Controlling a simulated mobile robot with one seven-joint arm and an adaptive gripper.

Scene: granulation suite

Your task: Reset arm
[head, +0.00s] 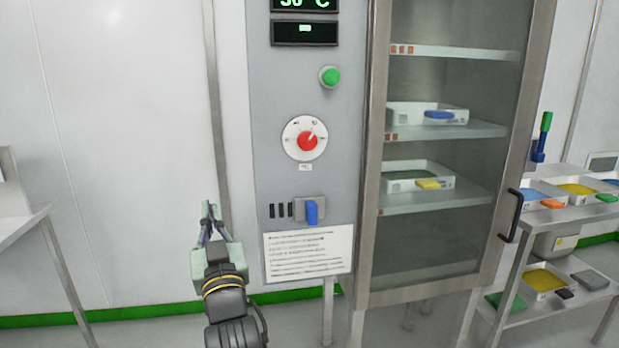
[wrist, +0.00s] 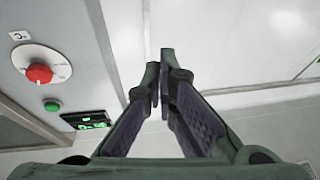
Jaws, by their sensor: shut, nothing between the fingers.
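My gripper (head: 208,213) is in the lower left of the head view, pointing up, in front of the white wall just left of the grey control panel (head: 262,100). In the wrist view my gripper (wrist: 161,85) has its fingertips together with nothing between them. It is apart from the panel. The panel carries a red knob on a white dial (head: 307,141), a green button (head: 330,76), a blue switch (head: 312,212) and a lit green display (head: 304,5). The wrist view also shows the red knob (wrist: 39,73) and green button (wrist: 52,106) on the left.
A glass-door cabinet (head: 379,200) with trays on shelves stands right of the panel; its black handle (head: 511,215) sticks out. A cart (head: 510,285) with several coloured trays is at far right. A table (head: 22,222) edge is at far left. Bare wall lies between table and panel.

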